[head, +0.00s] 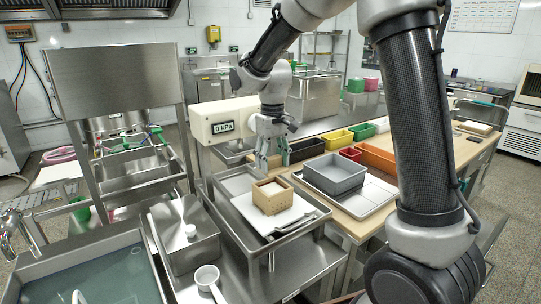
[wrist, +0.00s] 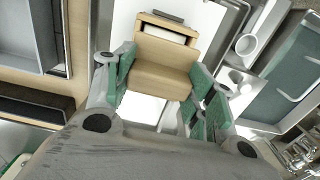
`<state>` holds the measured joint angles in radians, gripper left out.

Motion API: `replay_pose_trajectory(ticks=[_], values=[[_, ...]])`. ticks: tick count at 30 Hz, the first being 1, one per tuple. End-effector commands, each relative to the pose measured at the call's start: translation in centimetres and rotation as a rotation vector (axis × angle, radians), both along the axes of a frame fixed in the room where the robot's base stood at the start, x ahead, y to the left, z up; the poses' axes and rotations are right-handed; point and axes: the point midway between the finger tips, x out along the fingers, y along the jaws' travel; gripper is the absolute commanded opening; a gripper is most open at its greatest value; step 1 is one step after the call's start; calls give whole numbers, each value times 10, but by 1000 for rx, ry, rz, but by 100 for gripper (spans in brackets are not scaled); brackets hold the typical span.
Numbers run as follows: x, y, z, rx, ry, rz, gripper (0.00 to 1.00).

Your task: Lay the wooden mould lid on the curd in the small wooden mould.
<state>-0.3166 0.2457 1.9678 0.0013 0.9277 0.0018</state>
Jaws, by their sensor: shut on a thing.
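The small wooden mould (head: 272,197) stands upright on a white board (head: 290,218) in a metal tray, with pale curd (head: 271,187) in its open top. In the wrist view the mould (wrist: 170,19) shows at the top centre, with a strip of white curd (wrist: 165,33) visible. My gripper (head: 268,160) points down, above and behind the mould in the head view. In the wrist view its green-padded fingers (wrist: 158,88) are shut on a plain wooden piece, apparently the mould lid (wrist: 158,76), which hides part of the mould. I cannot make out the lid in the head view.
A pale box reading 0 kPa (head: 222,121) stands left of my gripper. A grey bin (head: 334,175) and coloured bins (head: 378,158) stand on the wooden bench at right. A white ladle (head: 207,278) and a metal box (head: 184,236) are at front left.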

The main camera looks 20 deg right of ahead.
Motion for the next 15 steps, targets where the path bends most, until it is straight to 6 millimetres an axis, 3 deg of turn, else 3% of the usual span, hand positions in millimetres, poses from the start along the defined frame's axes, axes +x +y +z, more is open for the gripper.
replay_pose_trajectory(ticks=[15], values=[[0, 0, -43, 0, 1, 0, 31]])
